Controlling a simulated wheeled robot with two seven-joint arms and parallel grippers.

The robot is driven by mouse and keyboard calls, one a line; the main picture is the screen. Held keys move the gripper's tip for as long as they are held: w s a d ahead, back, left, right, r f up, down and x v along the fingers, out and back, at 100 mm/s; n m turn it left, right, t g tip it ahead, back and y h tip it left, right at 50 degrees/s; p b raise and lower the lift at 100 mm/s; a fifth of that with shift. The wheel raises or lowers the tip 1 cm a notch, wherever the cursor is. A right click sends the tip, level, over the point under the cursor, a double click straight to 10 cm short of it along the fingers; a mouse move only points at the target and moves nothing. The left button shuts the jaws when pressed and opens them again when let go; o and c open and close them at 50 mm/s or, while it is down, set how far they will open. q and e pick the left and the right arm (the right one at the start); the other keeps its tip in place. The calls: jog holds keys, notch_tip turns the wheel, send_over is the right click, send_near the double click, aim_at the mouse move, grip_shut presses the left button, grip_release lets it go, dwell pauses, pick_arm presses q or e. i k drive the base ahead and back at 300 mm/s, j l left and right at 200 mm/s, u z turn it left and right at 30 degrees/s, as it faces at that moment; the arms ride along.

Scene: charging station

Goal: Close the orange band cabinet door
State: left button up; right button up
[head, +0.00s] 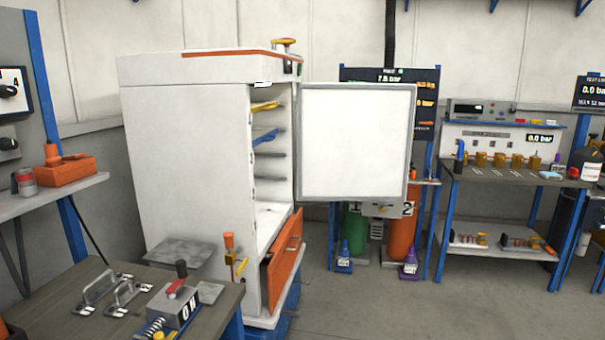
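The white cabinet (190,150) with an orange band (220,53) along its top stands left of centre. Its door (355,140), a white panel with a grey frame, is swung wide open to the right of the cabinet. The open front shows several inner shelves (270,154) with yellow and blue items on them. Below, an orange drawer front (281,255) is tilted or pulled outward. Neither of my grippers is in view.
A workbench (60,305) with handles and a small device fills the lower left. A side shelf (50,195) holds an orange box. Green and orange cylinders (402,235) stand behind the door. A bench (500,180) stands at the right. The floor (390,305) in front is clear.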

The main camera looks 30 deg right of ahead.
aim_at(354, 140)
jog(key=z, duration=0.5)
jog(key=i+l, duration=0.25)
jog(key=l, duration=0.15)
jog(key=i+l, duration=0.3)
jog(key=l, duration=0.15)
jog(key=i+l, duration=0.25)
jog(key=l, duration=0.15)
jog(key=i+l+u, duration=0.1)
jog(key=i+l, duration=0.2)
jog(key=l, duration=0.15)
jog(key=i+l, duration=0.25)
jog(key=l, duration=0.15)
jog(key=i+l, duration=0.25)
jog(key=l, duration=0.2)
